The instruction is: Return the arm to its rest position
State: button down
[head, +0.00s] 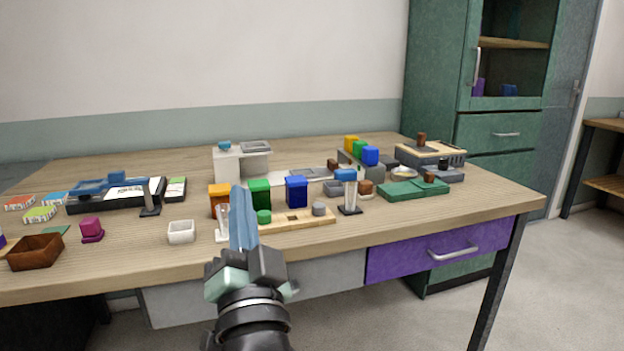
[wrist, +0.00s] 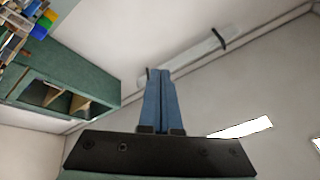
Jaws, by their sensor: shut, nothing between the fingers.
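My gripper (head: 243,217) has blue fingers that point up in the head view, in front of the table's front edge. The fingers are pressed together with nothing between them. In the wrist view my gripper (wrist: 161,72) shows its two blue fingers side by side and closed, with the wall and ceiling behind them. My arm below it is partly cut off by the bottom of the head view. The fingers hide part of the table top behind them.
The wooden table (head: 400,222) holds an orange bin (head: 219,198), a green block (head: 259,192), a blue block (head: 296,191), a brown tray (head: 36,252) and a white tray (head: 181,232). A purple drawer (head: 437,252) is shut. A green cabinet (head: 492,129) stands behind. Open floor lies at right.

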jog(key=s+d+r+n+t+h+p, duration=0.1)
jog(key=s+d+r+n+t+h, duration=0.3)
jog(key=s+r, duration=0.55)
jog(key=s+d+r+n+t+h+p, duration=0.15)
jog(key=s+d+r, duration=0.45)
jog(key=r, duration=0.6)
notch_tip(320, 180, up, 27)
jog(key=a+p, duration=0.1)
jog(key=p, duration=2.5)
jog(key=shift+s+a+r, duration=0.15)
jog(key=shift+s, duration=0.05)
